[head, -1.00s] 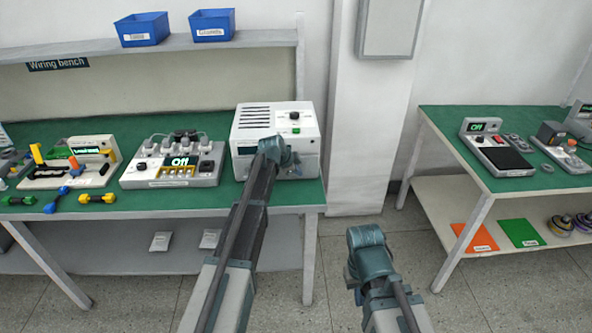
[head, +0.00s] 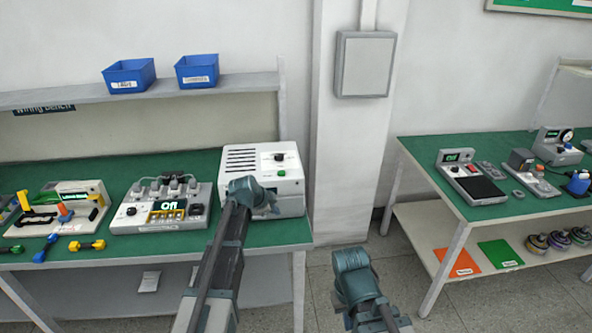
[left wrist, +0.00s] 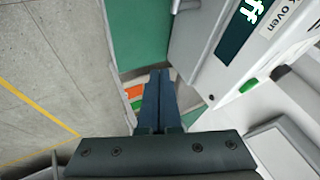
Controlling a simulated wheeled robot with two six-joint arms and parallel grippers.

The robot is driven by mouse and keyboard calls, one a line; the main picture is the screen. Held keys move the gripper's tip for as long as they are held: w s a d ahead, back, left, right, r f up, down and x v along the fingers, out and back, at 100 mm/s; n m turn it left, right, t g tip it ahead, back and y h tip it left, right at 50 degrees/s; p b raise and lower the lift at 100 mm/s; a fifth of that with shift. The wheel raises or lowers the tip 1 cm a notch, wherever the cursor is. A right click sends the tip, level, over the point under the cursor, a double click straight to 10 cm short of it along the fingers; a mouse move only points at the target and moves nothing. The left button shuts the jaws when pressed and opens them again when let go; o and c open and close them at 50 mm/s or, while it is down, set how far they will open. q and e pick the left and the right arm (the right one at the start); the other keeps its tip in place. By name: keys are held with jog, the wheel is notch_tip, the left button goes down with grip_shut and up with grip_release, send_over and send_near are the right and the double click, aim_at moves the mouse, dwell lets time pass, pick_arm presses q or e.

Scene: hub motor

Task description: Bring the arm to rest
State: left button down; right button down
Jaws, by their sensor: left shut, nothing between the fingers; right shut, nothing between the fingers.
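My left gripper (head: 252,197) reaches in front of the white oven (head: 262,165) on the left bench. In the left wrist view its two dark fingers (left wrist: 160,75) are pressed together with nothing between them. The oven (left wrist: 285,95) fills the right of that view, with a lit display and a green button, beside the fingers. I cannot tell whether they touch it. My right gripper (head: 352,265) is at the lower middle of the head view, over the floor between the benches. It is shut and empty; its fingertips are largely hidden.
Blue bins (head: 130,77) stand on the shelf above. A second green bench (head: 420,155) with devices stands at right. Open floor (head: 400,255) lies between the benches.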

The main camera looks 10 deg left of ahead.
pick_arm(q)
jog(key=s+d+f+n+g+y, duration=0.1)
jog(key=s+d+f+n+g, duration=0.1)
jog(key=s+d, duration=0.55)
jog(key=s+d+f+n+g, duration=0.2)
jog(key=s+d, duration=0.2)
jog(key=s, duration=0.6)
jog(key=s+d+n+g+y, duration=0.2)
jog(key=s+n, duration=0.3)
jog(key=s, duration=1)
jog(key=shift+s+n+g+y, duration=0.35)
jog(key=shift+n+g+y, duration=0.05)
jog(key=shift+g+y, duration=0.2)
jog(key=shift+d+f, duration=0.1)
